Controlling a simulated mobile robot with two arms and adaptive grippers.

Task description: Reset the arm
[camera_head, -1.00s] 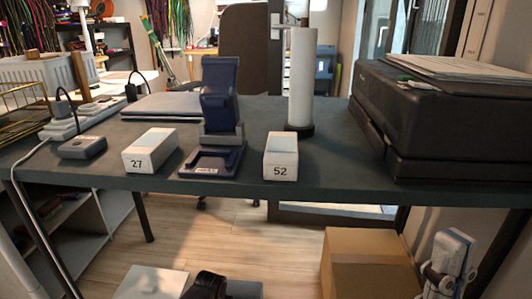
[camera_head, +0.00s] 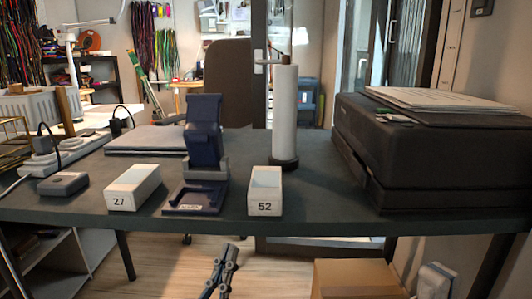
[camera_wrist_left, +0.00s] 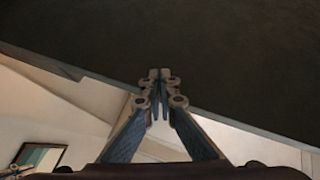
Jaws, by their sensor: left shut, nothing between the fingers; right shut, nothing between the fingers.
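My left gripper (camera_head: 229,250) shows at the bottom middle of the head view, below the table's front edge. Its dark fingers are together and empty. The left wrist view shows the same gripper (camera_wrist_left: 159,75) with its fingertips meeting and nothing between them. A dark surface fills the top of that view beyond the tips.
The dark table (camera_head: 330,215) carries white boxes marked 27 (camera_head: 133,188) and 52 (camera_head: 265,191), a blue stand (camera_head: 203,140), a white roll (camera_head: 285,115) and a black printer-like machine (camera_head: 430,150). A cardboard box (camera_head: 355,280) stands below. Floor shows under the table.

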